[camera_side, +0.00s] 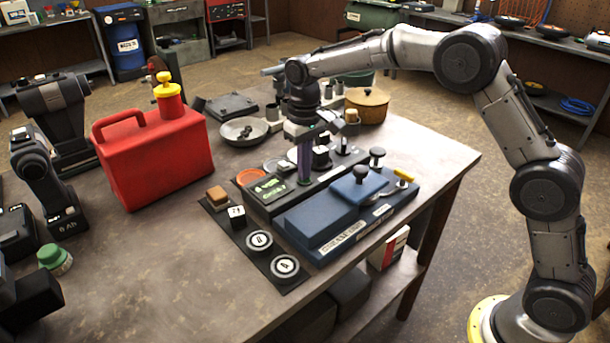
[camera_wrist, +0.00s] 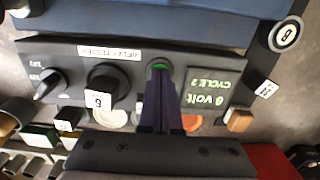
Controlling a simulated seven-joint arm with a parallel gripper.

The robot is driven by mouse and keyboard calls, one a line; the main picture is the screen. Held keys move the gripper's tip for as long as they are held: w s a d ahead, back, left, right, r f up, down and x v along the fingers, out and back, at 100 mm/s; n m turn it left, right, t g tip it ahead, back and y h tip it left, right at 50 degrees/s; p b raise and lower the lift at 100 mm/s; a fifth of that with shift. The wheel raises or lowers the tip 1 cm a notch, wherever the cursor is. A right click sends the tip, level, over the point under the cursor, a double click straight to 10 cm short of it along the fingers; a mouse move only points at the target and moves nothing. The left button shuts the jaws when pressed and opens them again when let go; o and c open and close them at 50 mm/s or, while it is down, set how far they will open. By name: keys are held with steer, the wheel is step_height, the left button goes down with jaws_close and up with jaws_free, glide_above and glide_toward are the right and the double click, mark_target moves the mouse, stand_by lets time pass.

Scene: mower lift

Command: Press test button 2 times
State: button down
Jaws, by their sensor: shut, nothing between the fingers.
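The relay tester (camera_wrist: 215,62) is a dark box with a white label (camera_wrist: 109,53) that reads upside down in the wrist view. Its green button (camera_wrist: 159,66) shows just past my fingertips. A screen (camera_wrist: 208,100) beside it shows green text, "6 volt" and "cycle 2". My gripper (camera_side: 304,181) points down over the tester in the side view, its fingers together and empty. In the wrist view my gripper (camera_wrist: 160,78) partly covers the button. I cannot tell whether the tips touch it. A black relay marked 6 (camera_wrist: 103,97) and a pointer knob (camera_wrist: 47,85) sit on the panel.
A blue device (camera_side: 345,205) stands in front of the tester. A red fuel can (camera_side: 150,155) stands left, a pan (camera_side: 243,130) and brown pot (camera_side: 367,105) behind.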

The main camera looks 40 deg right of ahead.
steer(key=shift+r, duration=2.25)
steer(key=s+d+r+t, duration=0.2)
steer(key=s+r, duration=0.2)
steer(key=r, duration=0.5)
steer(key=s+d+r+t, duration=0.1)
steer(key=s+r, duration=0.2)
steer(key=s, duration=0.3)
steer(key=s+d+r+t, duration=0.1)
steer(key=s+d+r, duration=0.1)
steer(key=s+r, duration=0.35)
steer(key=s+f, duration=0.6)
steer(key=s, duration=0.3)
steer(key=s+d+f+t, duration=0.1)
steer(key=s+f, duration=0.6)
steer(key=s, duration=0.2)
steer(key=shift+s+d+t, duration=0.15)
steer(key=shift+s+t, duration=0.15)
